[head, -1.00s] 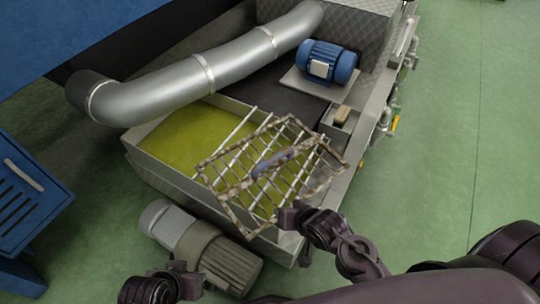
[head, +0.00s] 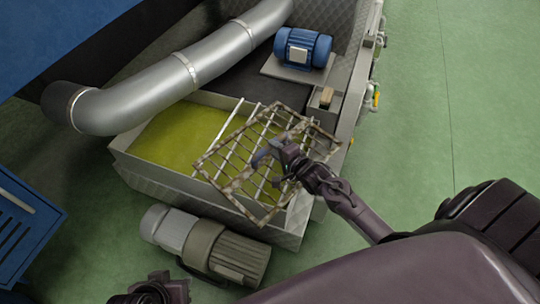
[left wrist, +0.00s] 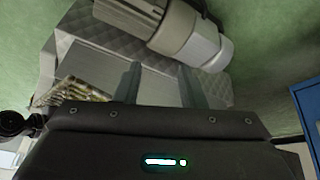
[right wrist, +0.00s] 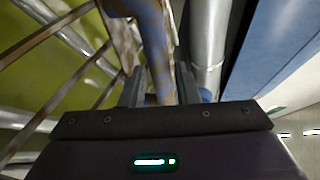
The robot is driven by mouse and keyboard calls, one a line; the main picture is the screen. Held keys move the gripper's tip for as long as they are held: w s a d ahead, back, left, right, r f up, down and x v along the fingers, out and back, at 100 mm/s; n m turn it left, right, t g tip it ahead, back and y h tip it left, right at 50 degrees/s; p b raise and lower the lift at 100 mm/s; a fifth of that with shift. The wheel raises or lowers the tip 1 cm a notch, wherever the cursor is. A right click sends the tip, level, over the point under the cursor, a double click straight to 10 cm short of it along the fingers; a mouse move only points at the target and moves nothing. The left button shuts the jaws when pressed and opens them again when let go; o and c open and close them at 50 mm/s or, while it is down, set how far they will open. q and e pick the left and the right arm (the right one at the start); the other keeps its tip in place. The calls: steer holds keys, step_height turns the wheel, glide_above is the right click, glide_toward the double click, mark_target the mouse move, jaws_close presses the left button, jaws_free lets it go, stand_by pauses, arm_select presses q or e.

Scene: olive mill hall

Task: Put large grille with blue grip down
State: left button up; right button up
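The large grille (head: 236,186), a rusty wire grid, lies slanted over the front right of the tank with green-yellow liquid, across pale bars. Its worn blue grip (head: 262,157) is partly hidden by my right gripper (head: 283,160). In the right wrist view the blue grip (right wrist: 155,45) runs between the two fingers, which stand apart on either side of it; firm contact does not show. My left gripper (head: 158,292) is low at the bottom edge, away from the grille. In the left wrist view its fingers (left wrist: 160,85) are apart with nothing between them.
The tank (head: 150,172) has a metal rim. A grey motor (head: 205,245) stands before it. A silver pipe (head: 165,85) crosses behind, and a blue motor (head: 303,48) sits at the back. A blue cabinet (head: 25,230) is at left. Green floor (head: 480,100) is clear at right.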

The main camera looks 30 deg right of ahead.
mark_target(270, 147)
steer(key=x, duration=0.3)
steer(key=shift+b, duration=0.35)
jaws_close()
steer(key=shift+a, duration=0.1)
stand_by(0.9)
steer(key=shift+w+r, duration=0.1)
steer(key=shift+r, duration=0.1)
